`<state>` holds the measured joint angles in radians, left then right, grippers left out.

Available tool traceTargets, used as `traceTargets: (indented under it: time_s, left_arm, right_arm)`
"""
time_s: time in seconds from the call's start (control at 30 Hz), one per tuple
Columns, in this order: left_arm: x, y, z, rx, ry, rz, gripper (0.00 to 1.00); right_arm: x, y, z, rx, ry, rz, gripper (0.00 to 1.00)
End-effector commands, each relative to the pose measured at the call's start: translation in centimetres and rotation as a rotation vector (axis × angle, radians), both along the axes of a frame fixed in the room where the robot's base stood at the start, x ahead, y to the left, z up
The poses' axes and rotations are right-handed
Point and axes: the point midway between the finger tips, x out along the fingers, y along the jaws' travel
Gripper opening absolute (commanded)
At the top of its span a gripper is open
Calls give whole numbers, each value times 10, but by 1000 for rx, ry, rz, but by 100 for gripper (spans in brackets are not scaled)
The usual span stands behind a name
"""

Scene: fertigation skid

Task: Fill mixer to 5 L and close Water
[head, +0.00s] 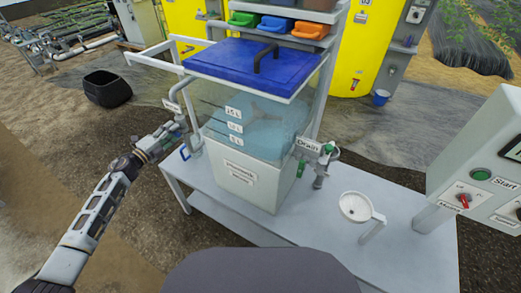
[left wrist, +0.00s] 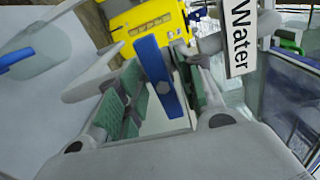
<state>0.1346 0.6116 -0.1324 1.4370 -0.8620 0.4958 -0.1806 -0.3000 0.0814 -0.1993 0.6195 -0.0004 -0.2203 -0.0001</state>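The mixer is a clear tank (head: 205,128) on a white base, with a raised blue lid (head: 255,65) and stacked litre labels (head: 235,127) on its front. Pale blue water (head: 265,130) stands in it; I cannot read its exact level against the marks. The Water label (left wrist: 240,38) hangs beside a valve with a blue lever (left wrist: 160,78); the label also shows tilted in the head view (head: 172,104). My left gripper (left wrist: 165,85) is open, its green-padded fingers either side of the blue lever. I cannot tell whether they touch it. My right gripper is out of view.
The Drain label (head: 307,144) and its valve are right of the tank. A white round dish (head: 356,207) stands on the grey table (head: 230,205). A control box (head: 480,165) with a green Start button is at the right. Coloured bins (head: 277,24) sit behind.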

Motion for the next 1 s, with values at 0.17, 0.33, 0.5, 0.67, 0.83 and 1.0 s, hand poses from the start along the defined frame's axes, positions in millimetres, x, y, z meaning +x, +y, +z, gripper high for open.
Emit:
traceTargets:
  time_s: [0.17,0.33,0.5,0.67,0.83,1.0]
  left_arm:
    - [1,0,1,-1,-2,1,43]
    - [0,1,2,-2,-3,1,43]
    - [-5,4,1,-1,-1,1,43]
    - [-14,9,2,-1,-1,1,43]
    - [-23,14,2,-2,-1,1,43]
    - [-31,19,2,-1,-2,1,43]
  right_arm:
    - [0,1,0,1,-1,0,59]
    - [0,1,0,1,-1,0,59]
    - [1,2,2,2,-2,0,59]
    - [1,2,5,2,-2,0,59]
    - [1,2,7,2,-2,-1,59]
    - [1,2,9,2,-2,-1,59]
